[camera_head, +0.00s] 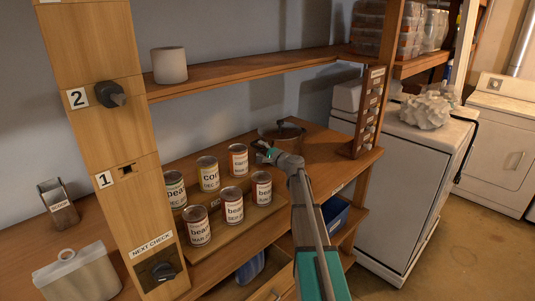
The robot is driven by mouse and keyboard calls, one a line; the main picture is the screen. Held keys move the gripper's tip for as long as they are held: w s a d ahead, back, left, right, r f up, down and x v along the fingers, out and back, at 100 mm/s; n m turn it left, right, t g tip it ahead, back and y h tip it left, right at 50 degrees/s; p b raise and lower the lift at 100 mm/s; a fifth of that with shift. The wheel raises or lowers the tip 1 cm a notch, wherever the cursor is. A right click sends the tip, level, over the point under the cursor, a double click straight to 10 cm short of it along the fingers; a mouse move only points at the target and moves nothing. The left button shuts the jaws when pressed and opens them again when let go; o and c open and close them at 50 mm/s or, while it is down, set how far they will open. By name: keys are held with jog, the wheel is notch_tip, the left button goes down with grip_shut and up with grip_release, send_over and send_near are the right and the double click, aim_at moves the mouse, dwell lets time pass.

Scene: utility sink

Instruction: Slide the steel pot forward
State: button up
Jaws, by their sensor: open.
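The pot (288,131) stands on the wooden counter (325,146), behind the cans. It looks dark and brownish, with a small knob or handle at its top. My gripper (261,153) is at the pot's near left side, between it and the cans. It is open and I see nothing in it. My arm and gripper hide the lower front of the pot, and I cannot tell whether they touch it.
Several labelled cans (231,206) stand on a wooden board left of my arm. A wooden post with numbered panels (108,140) rises at left. A labelled rack (369,110) stands at the counter's right end. Bare counter lies right of the pot.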

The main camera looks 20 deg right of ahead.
jog(key=shift+w+a, duration=0.2)
jog(key=shift+w, duration=0.4)
grip_shut()
